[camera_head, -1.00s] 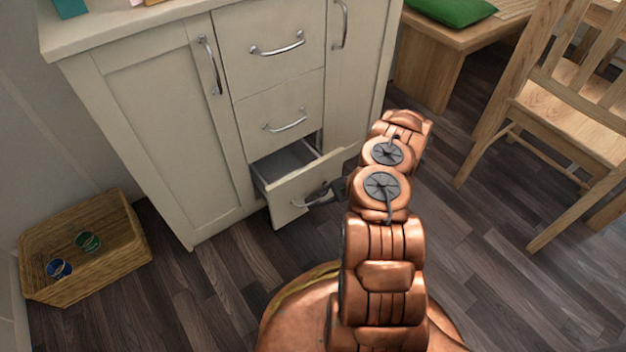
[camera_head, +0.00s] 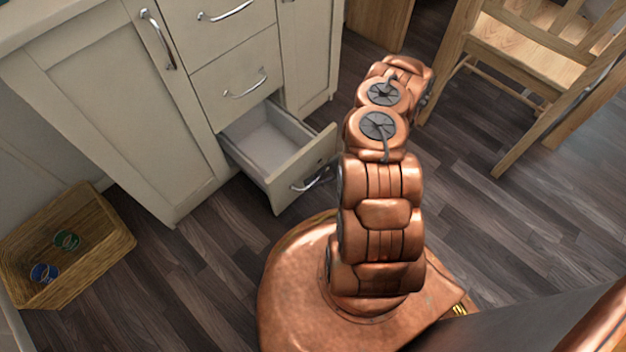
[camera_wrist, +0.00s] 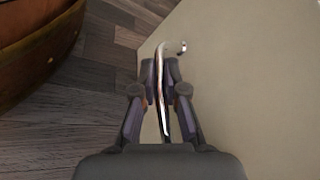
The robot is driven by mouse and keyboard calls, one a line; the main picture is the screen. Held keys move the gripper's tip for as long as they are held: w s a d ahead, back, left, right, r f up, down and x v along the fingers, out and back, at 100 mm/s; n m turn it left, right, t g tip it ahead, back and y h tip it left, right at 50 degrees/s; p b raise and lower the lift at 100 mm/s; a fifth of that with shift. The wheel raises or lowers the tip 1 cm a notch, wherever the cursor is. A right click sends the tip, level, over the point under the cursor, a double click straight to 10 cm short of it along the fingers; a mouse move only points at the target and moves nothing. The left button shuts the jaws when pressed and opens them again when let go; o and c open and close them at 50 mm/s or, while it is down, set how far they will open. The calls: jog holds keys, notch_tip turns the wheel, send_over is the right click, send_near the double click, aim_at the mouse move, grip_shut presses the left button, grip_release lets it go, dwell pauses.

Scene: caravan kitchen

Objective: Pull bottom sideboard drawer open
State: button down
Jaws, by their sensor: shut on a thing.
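The bottom sideboard drawer (camera_head: 292,172) stands well open in the head view, with its pale, empty-looking inside showing. Its front carries a curved metal handle (camera_head: 311,182). The drawer front (camera_wrist: 245,95) fills the right of the wrist view, and the handle (camera_wrist: 159,75) runs between my fingers there. My gripper (camera_wrist: 160,92) is shut on this handle. In the head view the gripper is mostly hidden behind my own arm. The cream sideboard (camera_head: 110,110) has another drawer (camera_head: 238,85) shut above the open one.
A wooden chair (camera_head: 535,60) stands at the upper right. Dark wood floor (camera_head: 480,220) is bare between the chair and me.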

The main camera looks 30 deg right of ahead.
jog(key=c, duration=1.2)
grip_release()
jog(key=shift+d, duration=0.1)
jog(key=v, duration=1.2)
jog(key=shift+w, duration=0.1)
